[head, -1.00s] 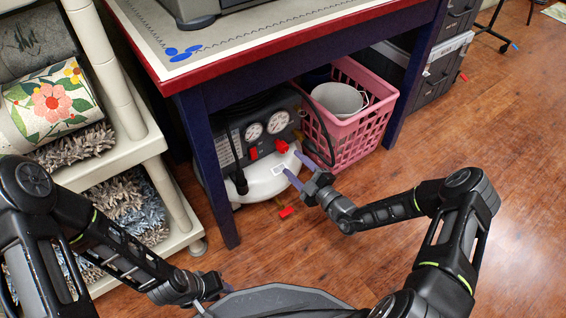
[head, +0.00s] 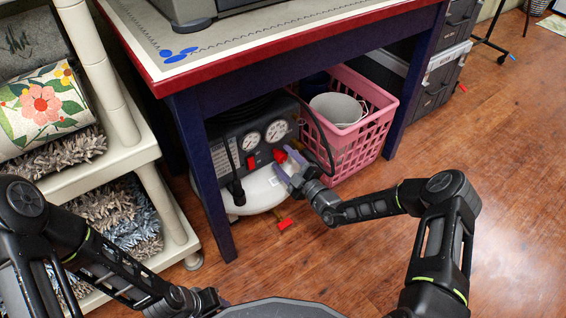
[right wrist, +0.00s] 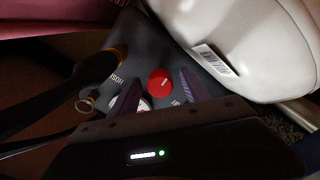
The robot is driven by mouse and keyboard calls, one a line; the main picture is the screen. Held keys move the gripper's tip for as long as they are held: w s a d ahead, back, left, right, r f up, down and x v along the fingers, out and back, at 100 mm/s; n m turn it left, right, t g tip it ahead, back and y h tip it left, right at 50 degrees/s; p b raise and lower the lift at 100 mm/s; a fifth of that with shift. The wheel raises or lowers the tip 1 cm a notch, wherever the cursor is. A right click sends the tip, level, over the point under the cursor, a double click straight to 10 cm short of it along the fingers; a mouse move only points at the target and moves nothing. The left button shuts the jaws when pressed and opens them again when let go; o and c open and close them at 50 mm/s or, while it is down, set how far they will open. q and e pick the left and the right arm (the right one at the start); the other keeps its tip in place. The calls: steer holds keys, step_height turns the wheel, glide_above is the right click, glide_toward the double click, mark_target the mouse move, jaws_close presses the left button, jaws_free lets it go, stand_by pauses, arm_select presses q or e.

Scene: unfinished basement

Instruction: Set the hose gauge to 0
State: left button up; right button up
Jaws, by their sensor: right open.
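A grey and white air compressor (head: 262,185) stands under the workbench. Its panel carries two round white gauges, a left one (head: 251,140) and a right one (head: 276,130), with a red knob below each: left knob (head: 251,163) and right knob (head: 280,156). My right gripper (head: 287,171) is open just in front of the right knob. In the right wrist view, a red knob (right wrist: 160,82) lies between and beyond the purple fingertips, beside a partly read "HOS" label; a gauge is partly hidden. The needles are too small to read. My left gripper (head: 215,299) hangs low at left, fingers mostly hidden.
A pink basket (head: 362,135) with a white bucket (head: 338,107) stands right of the compressor. The table leg (head: 205,180) is at its left. A black hose arches beside the panel. A shelf (head: 135,155) with rolled rugs stands left.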

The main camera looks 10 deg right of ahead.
steer(key=shift+w+a, duration=0.15)
steer(key=shift+w, duration=0.3)
steer(key=shift+c, duration=0.3)
jaws_close()
